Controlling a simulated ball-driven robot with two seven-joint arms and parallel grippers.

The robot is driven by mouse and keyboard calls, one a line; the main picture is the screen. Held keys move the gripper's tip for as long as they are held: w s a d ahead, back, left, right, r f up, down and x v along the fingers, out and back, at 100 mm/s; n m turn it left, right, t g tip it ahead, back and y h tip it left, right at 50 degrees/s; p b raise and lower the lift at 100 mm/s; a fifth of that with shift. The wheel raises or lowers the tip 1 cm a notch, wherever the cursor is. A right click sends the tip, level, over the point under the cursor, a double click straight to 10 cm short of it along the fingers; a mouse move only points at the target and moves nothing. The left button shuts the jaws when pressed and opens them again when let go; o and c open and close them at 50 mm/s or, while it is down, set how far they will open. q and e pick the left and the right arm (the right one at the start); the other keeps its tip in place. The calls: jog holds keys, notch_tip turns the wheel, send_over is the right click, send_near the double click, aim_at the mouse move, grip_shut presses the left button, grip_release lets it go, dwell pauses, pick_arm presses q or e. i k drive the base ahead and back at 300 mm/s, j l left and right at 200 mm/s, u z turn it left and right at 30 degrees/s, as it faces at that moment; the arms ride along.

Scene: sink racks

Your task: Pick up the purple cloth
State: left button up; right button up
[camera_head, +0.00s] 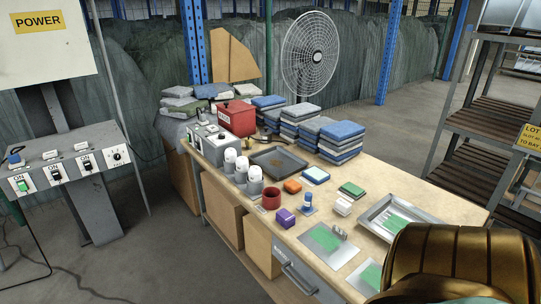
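A small purple block-shaped item (286,217) lies near the front edge of the wooden workbench (372,178). It is the only purple thing I see, and I cannot tell whether it is a folded cloth. It stands apart from its neighbours, with a red ring-like cup (271,197) behind it to the left and a small blue and white item (308,204) to its right. Neither of my grippers is in view. A gold part, which looks like my own arm, covers the lower right corner and hides the near right end of the bench.
Folded blue and grey stacks (340,146) fill the back of the bench. A dark tray (278,161), white-capped containers (254,180), an orange item (292,186) and a metal tray (390,214) surround the middle. A shelf rack (488,118) stands right; a control panel (70,165) left.

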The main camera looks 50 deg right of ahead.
aim_at(283, 218)
jog(key=i+j+z, duration=0.1)
jog(key=i+z, duration=0.4)
jog(key=i+j+z, duration=0.2)
jog(key=z, duration=0.25)
jog(key=i, duration=0.1)
